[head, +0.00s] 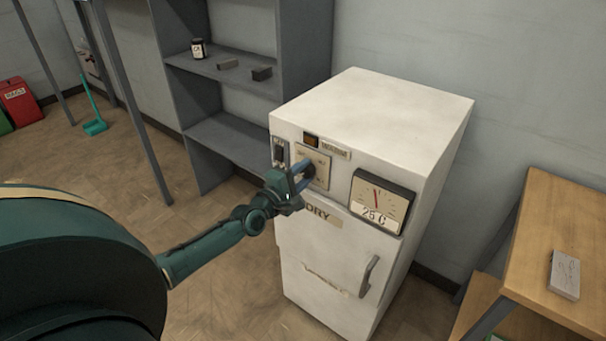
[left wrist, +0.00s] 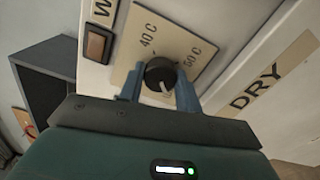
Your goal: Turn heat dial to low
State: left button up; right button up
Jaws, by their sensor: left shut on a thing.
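The heat dial (left wrist: 160,75) is a round black knob on a cream plate (left wrist: 150,20) marked 40 C and what looks like 60 C. My left gripper (left wrist: 160,90) is shut on the knob, one finger on each side. A pale mark on the knob points toward the bottom of the wrist picture, slightly right. A label near it is mostly hidden. In the head view my left gripper (head: 303,172) is at the upper front of the white cabinet (head: 385,100), covering the knob. My right gripper is not in view.
A meter (head: 380,200) reading 25 C is right of the dial plate. A black switch (head: 279,152) and an amber switch (head: 311,141) are close by. A door handle (head: 369,276) sticks out below. Grey shelves (head: 228,135) stand behind left, a wooden table (head: 565,215) right.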

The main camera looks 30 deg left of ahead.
pick_arm(q)
jog(key=o, duration=1)
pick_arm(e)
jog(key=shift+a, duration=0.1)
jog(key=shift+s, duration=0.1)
pick_arm(q)
jog(key=s+a, duration=0.1)
jog(key=s, duration=1.2)
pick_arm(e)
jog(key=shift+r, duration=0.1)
pick_arm(q)
jog(key=s+d+f+m+g+h+p, duration=0.1)
jog(key=s+d+f+m+g+p, duration=0.1)
jog(key=s+d+m, duration=0.5)
jog(key=s+d+f+m+g+p, duration=0.3)
jog(key=s+d+f+m+g, duration=0.2)
jog(key=d+m, duration=1)
jog(key=s, duration=0.2)
jog(key=shift+s+f+m+h, duration=0.15)
jog(key=shift+s+m+h, duration=0.15)
jog(key=shift+h, duration=0.1)
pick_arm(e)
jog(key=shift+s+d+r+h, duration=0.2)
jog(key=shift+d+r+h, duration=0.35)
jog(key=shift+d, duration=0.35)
